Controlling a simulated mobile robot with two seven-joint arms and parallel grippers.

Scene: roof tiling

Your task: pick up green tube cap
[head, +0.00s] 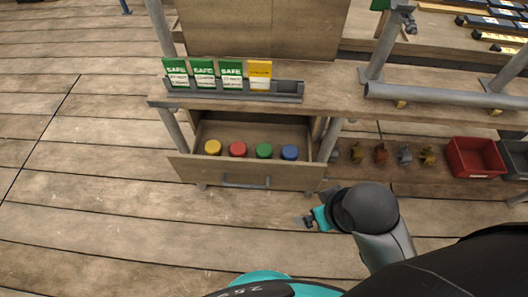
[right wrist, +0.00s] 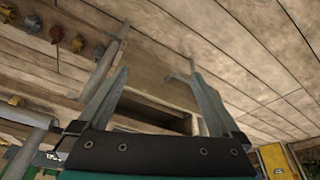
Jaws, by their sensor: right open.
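The green tube cap (head: 264,151) sits in an open wooden drawer (head: 240,176), between the red cap (head: 238,149) and the blue cap (head: 289,152). A yellow cap (head: 213,147) is at the left end of this row. My right gripper (head: 309,221) is in front of the drawer, to the right of and nearer than the green cap, and apart from it. In the right wrist view its two fingers (right wrist: 158,78) are spread with nothing between them. The caps cannot be made out in that view. My left gripper is not in view.
Above the drawer, a shelf bears a grey rack (head: 235,92) with green SAFE cards and a yellow card. Right of the drawer are a table leg (head: 329,140), several small coloured fittings (head: 381,153) and a red bin (head: 474,157). The floor left of the drawer is clear.

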